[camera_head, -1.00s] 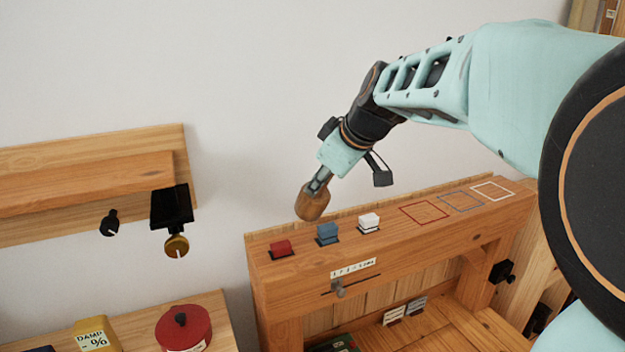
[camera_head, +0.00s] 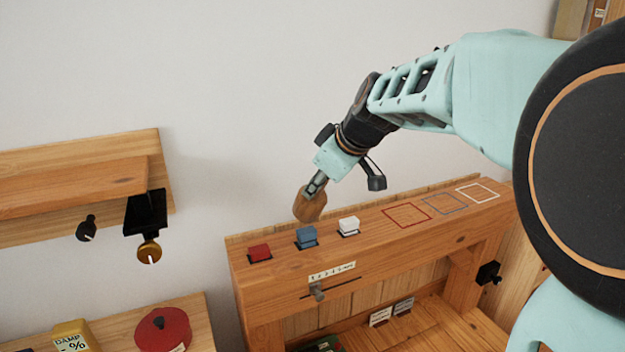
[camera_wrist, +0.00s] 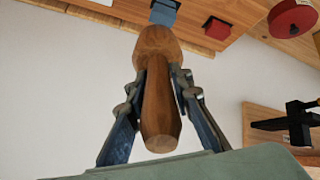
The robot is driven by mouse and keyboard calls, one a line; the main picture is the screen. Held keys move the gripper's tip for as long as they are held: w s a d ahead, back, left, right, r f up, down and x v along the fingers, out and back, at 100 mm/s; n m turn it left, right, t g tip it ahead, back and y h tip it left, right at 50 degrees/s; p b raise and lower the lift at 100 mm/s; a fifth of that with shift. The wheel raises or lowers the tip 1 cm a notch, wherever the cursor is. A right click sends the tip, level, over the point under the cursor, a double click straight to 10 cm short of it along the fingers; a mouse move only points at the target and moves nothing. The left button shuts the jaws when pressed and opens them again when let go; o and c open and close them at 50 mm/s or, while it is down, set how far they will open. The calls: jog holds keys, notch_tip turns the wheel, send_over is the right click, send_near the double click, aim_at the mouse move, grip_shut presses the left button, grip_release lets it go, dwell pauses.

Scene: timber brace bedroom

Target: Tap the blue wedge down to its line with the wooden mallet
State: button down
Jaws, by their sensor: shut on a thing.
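My gripper (camera_head: 317,184) is shut on the wooden mallet (camera_head: 309,205). In the wrist view the mallet's handle (camera_wrist: 161,105) runs between the two fingers, with its rounded head pointing away from my gripper. The blue wedge (camera_head: 306,237) stands up out of the top of the timber beam (camera_head: 375,232), between a red wedge (camera_head: 259,252) and a white wedge (camera_head: 348,225). The mallet head is just above and behind the blue wedge in the head view, apart from it. The blue wedge also shows in the wrist view (camera_wrist: 163,13), beyond the mallet head. Its line is too small to make out.
Red, blue and white outlined squares (camera_head: 444,204) lie empty on the beam's right part. A slider (camera_head: 317,293) with a number scale sits on its front. A wall shelf (camera_head: 75,187) with black clamps and a red round tin (camera_head: 163,329) are at left.

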aim_at(315, 201)
jog(key=shift+r, duration=0.1)
notch_tip(315, 201, down, 4)
jog(key=b, duration=0.4)
jog(key=shift+r+p, duration=1.2)
jog(key=shift+r, duration=1)
jog(key=shift+f, duration=0.15)
jog(key=shift+f+b, duration=0.35)
jog(key=shift+b, duration=0.35)
